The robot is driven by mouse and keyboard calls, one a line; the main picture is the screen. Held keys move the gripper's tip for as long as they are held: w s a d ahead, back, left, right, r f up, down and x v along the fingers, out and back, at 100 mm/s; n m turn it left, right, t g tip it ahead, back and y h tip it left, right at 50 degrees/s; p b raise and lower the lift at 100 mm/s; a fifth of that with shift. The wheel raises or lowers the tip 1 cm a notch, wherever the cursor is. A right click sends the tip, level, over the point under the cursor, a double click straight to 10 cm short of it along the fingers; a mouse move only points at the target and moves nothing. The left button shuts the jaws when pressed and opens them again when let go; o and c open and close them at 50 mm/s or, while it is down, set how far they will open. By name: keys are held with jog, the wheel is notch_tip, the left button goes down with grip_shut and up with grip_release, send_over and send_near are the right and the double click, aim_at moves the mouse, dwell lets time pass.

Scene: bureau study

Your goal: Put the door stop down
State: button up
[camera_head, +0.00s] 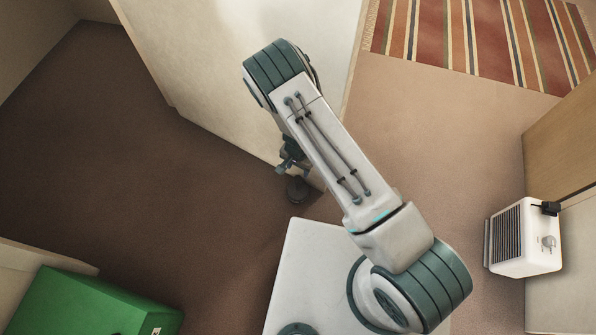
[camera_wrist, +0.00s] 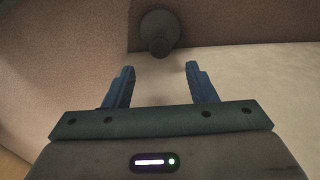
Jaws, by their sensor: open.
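The door stop (camera_head: 297,190) is a dark, round-based piece standing on the brown floor, close to the end of the pale wall. In the wrist view the door stop (camera_wrist: 160,32) lies beyond the fingertips, with its knob towards me and its wide base behind. My gripper (camera_wrist: 160,70) is open, with its two blue fingers apart and nothing between them. In the head view my gripper (camera_head: 287,166) is mostly hidden behind my arm and shows just above the door stop.
The pale wall (camera_head: 235,60) ends right beside the door stop. A green box (camera_head: 90,305) stands at lower left. A white heater (camera_head: 525,240) stands at right, and a striped rug (camera_head: 480,35) lies at upper right. The brown floor (camera_head: 110,150) at left is clear.

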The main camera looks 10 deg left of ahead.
notch_tip(320, 180, up, 2)
jog(key=shift+r, duration=0.25)
dwell(0.5)
